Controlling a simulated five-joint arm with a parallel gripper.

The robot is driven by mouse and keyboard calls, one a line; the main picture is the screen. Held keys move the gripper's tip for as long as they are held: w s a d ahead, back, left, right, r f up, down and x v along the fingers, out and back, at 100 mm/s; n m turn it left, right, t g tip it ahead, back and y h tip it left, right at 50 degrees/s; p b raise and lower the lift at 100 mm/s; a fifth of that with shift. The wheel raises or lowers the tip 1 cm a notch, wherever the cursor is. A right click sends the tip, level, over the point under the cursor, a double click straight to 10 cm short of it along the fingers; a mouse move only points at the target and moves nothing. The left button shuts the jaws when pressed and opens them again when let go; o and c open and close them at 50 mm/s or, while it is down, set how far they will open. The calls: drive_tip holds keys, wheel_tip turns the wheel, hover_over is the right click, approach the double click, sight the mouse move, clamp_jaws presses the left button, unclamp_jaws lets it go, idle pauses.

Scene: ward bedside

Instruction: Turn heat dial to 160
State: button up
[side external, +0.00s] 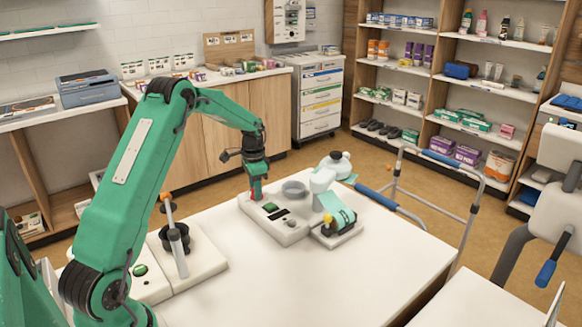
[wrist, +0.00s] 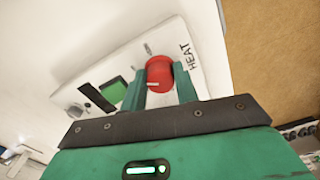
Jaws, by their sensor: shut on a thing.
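The heat dial (wrist: 158,72) is a red round knob with a white pointer line, on a pale panel marked HEAT in the wrist view. My gripper (wrist: 160,88) has its two green fingers on either side of the dial, shut on it. In the side external view my gripper (side external: 256,190) points down at the left end of the white device (side external: 285,228), and the dial is mostly hidden there. Dark tick marks show on the panel around the dial. No number 160 can be read.
The device has a green button (side external: 270,207), a dark slot and a round grey plate (side external: 293,188). A white and green unit (side external: 340,222) stands close on its right. A base with a dark cup and upright rod (side external: 176,240) stands at left. The front table (side external: 330,285) is clear.

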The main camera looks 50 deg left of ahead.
drive_tip(key=o, duration=1)
drive_tip(key=shift+r, duration=0.1)
wheel_tip(320, 180, up, 7)
drive_tip(key=shift+w+r, duration=0.1)
drive_tip(key=shift+r, duration=0.3)
drive_tip(key=shift+d, duration=0.1)
